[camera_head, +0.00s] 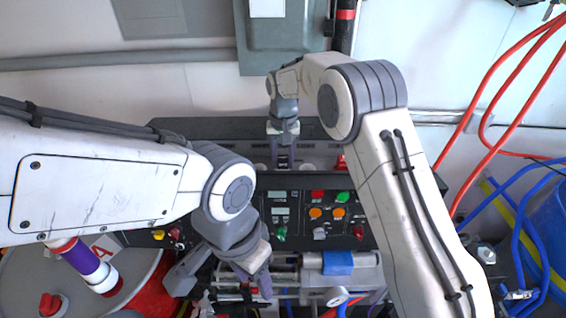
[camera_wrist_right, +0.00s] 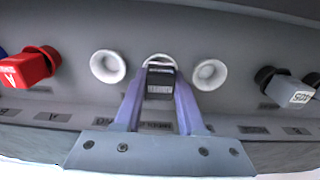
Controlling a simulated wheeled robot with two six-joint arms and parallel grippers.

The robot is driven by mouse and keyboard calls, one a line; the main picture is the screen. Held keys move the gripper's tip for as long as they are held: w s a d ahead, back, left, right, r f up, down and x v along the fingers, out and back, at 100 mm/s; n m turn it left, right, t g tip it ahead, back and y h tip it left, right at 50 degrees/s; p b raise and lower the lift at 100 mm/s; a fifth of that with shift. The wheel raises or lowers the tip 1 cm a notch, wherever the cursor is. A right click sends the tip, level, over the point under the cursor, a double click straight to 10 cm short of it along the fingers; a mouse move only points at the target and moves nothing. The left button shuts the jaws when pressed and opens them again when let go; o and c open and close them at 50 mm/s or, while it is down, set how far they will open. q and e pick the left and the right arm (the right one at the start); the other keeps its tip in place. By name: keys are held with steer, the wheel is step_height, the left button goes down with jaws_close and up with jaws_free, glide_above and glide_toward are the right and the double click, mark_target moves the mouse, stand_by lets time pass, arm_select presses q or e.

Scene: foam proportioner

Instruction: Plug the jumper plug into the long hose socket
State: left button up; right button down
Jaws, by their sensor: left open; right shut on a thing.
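My right gripper (camera_head: 283,158) reaches the upper back panel of the console and is shut on a dark jumper plug. In the right wrist view the purple fingers (camera_wrist_right: 159,92) hold the dark plug (camera_wrist_right: 161,83) between them. The plug's far end overlaps the middle white round socket (camera_wrist_right: 158,57), whose upper rim shows. I cannot tell how deep it sits. The label below that socket is partly hidden by the plug and fingers. My left gripper (camera_head: 262,282) is open and empty in front of the console, over the pipework.
Other white sockets, a left one (camera_wrist_right: 108,66) and a right one (camera_wrist_right: 210,74), flank the plug. A red plug (camera_wrist_right: 28,67) and a grey plug (camera_wrist_right: 291,91) sit farther out. Below lies a button panel (camera_head: 318,222). Red hoses (camera_head: 497,95) hang at right.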

mark_target(283, 157)
steer(key=shift+r, duration=0.25)
step_height(283, 157, up, 8)
steer(key=b, duration=0.3)
steer(key=shift+w+f, duration=0.1)
steer(key=shift+f, duration=0.1)
step_height(283, 157, up, 7)
steer(key=p, duration=0.4)
steer(key=shift+f, duration=0.1)
